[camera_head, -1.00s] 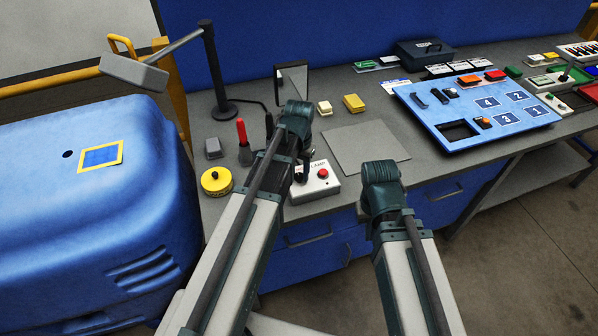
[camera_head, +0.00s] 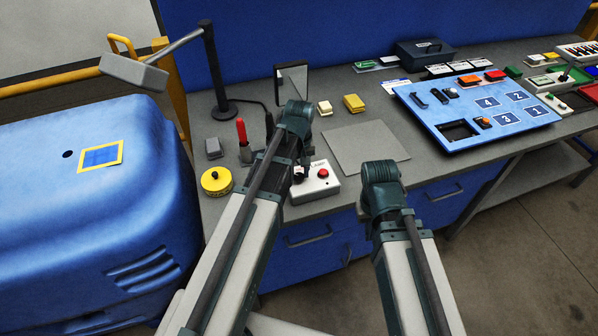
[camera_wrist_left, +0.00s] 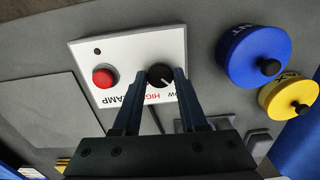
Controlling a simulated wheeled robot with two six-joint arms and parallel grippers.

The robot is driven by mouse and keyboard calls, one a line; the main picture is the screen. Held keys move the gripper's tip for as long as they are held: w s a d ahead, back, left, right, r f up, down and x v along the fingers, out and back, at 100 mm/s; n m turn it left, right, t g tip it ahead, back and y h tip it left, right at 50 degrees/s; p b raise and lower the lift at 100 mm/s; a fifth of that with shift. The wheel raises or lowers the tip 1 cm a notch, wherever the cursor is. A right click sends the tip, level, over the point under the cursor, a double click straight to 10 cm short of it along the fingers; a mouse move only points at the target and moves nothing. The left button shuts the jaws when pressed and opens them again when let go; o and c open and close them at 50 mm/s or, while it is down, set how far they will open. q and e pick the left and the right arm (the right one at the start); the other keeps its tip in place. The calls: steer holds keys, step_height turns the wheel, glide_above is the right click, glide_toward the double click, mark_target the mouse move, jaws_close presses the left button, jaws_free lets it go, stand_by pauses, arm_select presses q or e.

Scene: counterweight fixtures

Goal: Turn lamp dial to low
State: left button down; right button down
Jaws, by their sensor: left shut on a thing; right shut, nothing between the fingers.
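The white lamp box (camera_head: 316,190) sits near the front edge of the bench, with a red button (camera_head: 323,173) on top. In the left wrist view the box (camera_wrist_left: 135,52) shows its red button (camera_wrist_left: 103,78), a small dark hole and a black dial (camera_wrist_left: 160,76) with a pale pointer line. The labels LAMP, HIGH and part of LOW are visible. My left gripper (camera_wrist_left: 158,80) is shut on the dial, one finger on each side. In the head view the left gripper (camera_head: 300,174) is partly hidden by its own arm. The right gripper's fingers are hidden behind its wrist.
A yellow round container (camera_head: 216,181) and a red-handled tool (camera_head: 242,135) stand left of the lamp box. The wrist view also shows a blue round container (camera_wrist_left: 253,56). A grey mat (camera_head: 366,147) and a blue tray (camera_head: 475,112) lie to the right.

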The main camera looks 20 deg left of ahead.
mark_target(299, 176)
arm_select(q)
steer(key=shift+n, duration=0.3)
stand_by(0.4)
steer(key=shift+c, duration=2.3)
jaws_free()
step_height(299, 176, up, 14)
steer(key=p, duration=1.3)
steer(key=shift+p, duration=0.4)
steer(key=shift+f, duration=0.1)
